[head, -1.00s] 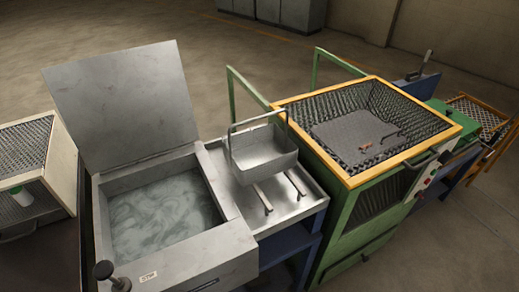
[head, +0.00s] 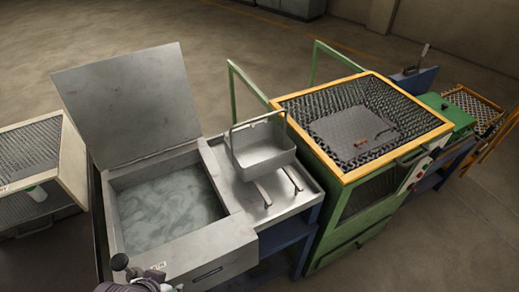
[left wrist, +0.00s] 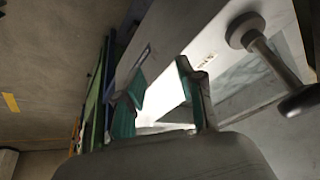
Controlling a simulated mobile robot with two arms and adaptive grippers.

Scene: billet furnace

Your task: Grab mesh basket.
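A grey metal basket (head: 264,150) with a tall upright handle sits at the back of the steel drain shelf (head: 262,212), between the liquid tank and the green machine. Its mesh cannot be made out. My left gripper shows only partly at the bottom left edge of the head view, beside the tank's black knob (head: 119,262). In the left wrist view my left gripper (left wrist: 160,95) has its teal-padded fingers apart with nothing between them. It is well away from the basket. My right gripper is not in view.
The tank (head: 195,250) of cloudy liquid has its lid (head: 130,105) raised. A green machine (head: 350,215) with an orange rim and mesh-lined top stands right of the shelf. A knobbed lever (left wrist: 270,55) is close to my left gripper. A mesh-topped cabinet (head: 72,165) stands left.

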